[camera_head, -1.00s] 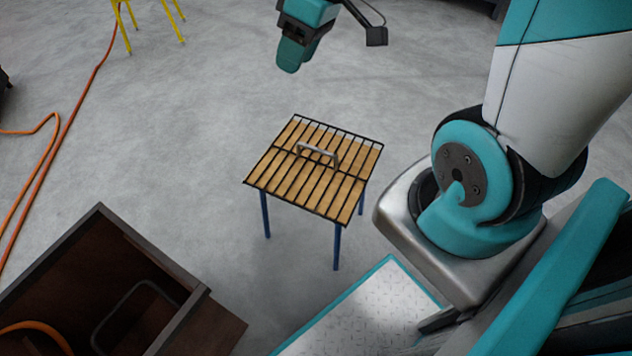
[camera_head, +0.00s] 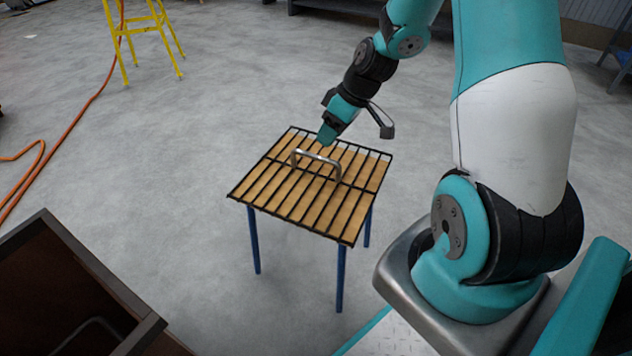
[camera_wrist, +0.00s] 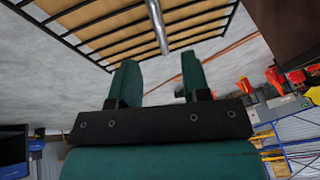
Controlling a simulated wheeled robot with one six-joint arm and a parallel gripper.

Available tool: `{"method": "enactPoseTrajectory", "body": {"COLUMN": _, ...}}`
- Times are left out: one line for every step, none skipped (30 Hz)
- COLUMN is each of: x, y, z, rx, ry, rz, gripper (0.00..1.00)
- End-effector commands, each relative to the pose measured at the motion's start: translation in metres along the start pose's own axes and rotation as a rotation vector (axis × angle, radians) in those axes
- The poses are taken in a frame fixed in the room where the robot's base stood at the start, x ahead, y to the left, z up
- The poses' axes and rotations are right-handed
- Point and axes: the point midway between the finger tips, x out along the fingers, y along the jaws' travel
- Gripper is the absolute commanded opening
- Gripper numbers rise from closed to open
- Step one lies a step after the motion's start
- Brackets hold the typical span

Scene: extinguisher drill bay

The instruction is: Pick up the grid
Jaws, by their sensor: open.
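The grid (camera_head: 268,188) is a black barred rack with a raised metal handle (camera_head: 318,157) at its middle. It lies on a small wooden-topped table with blue legs (camera_head: 341,272). My gripper (camera_head: 327,137) is open and empty, just above the far side of the handle in the head view. In the wrist view the two teal fingers of my gripper (camera_wrist: 160,78) stand apart, with the grid (camera_wrist: 92,36) beyond them. The handle (camera_wrist: 157,25) shows there as a grey bar near the top, in line with the gap between the fingers. Nothing is between the fingers.
A dark open-topped box (camera_head: 75,262) stands at the lower left. A yellow stand (camera_head: 125,45) and an orange hose (camera_head: 88,103) are at the upper left. Floor around the table is mostly clear.

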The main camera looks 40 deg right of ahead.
Motion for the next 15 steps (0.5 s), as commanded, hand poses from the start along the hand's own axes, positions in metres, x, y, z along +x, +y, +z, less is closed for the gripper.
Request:
{"method": "enactPoseTrajectory", "body": {"x": 0.014, "y": 0.000, "z": 0.001, "rx": -0.001, "ry": -0.001, "rz": -0.002, "gripper": 0.43}}
{"method": "enactPoseTrajectory", "body": {"x": 0.018, "y": 0.000, "z": 0.001, "rx": -0.001, "ry": -0.001, "rz": -0.002, "gripper": 0.43}}
{"method": "enactPoseTrajectory", "body": {"x": 0.023, "y": 0.000, "z": 0.001, "rx": -0.001, "ry": -0.001, "rz": -0.001, "gripper": 0.43}}
{"method": "enactPoseTrajectory", "body": {"x": 0.025, "y": 0.000, "z": 0.001, "rx": 0.000, "ry": 0.000, "rz": -0.001, "gripper": 0.43}}
{"method": "enactPoseTrajectory", "body": {"x": 0.028, "y": 0.000, "z": 0.000, "rx": 0.000, "ry": 0.001, "rz": 0.000, "gripper": 0.43}}
{"method": "enactPoseTrajectory", "body": {"x": 0.030, "y": 0.000, "z": 0.000, "rx": 0.000, "ry": 0.001, "rz": 0.000, "gripper": 0.43}}
{"method": "enactPoseTrajectory", "body": {"x": 0.031, "y": 0.000, "z": 0.000, "rx": 0.000, "ry": 0.001, "rz": 0.000, "gripper": 0.43}}
{"method": "enactPoseTrajectory", "body": {"x": 0.032, "y": 0.000, "z": -0.001, "rx": 0.000, "ry": 0.001, "rz": 0.000, "gripper": 0.43}}
{"method": "enactPoseTrajectory", "body": {"x": 0.033, "y": 0.000, "z": -0.001, "rx": -0.001, "ry": 0.001, "rz": 0.000, "gripper": 0.43}}
{"method": "enactPoseTrajectory", "body": {"x": 0.035, "y": 0.000, "z": -0.001, "rx": -0.001, "ry": 0.001, "rz": 0.000, "gripper": 0.43}}
{"method": "enactPoseTrajectory", "body": {"x": 0.038, "y": 0.000, "z": -0.001, "rx": -0.001, "ry": 0.001, "rz": 0.000, "gripper": 0.43}}
{"method": "enactPoseTrajectory", "body": {"x": 0.042, "y": 0.000, "z": -0.001, "rx": -0.002, "ry": 0.000, "rz": 0.000, "gripper": 0.43}}
{"method": "enactPoseTrajectory", "body": {"x": 0.046, "y": 0.000, "z": -0.001, "rx": -0.002, "ry": 0.000, "rz": -0.001, "gripper": 0.43}}
{"method": "enactPoseTrajectory", "body": {"x": 0.051, "y": 0.000, "z": -0.001, "rx": -0.001, "ry": 0.000, "rz": -0.001, "gripper": 0.43}}
{"method": "enactPoseTrajectory", "body": {"x": 0.058, "y": 0.000, "z": -0.001, "rx": -0.001, "ry": 0.000, "rz": -0.001, "gripper": 0.43}}
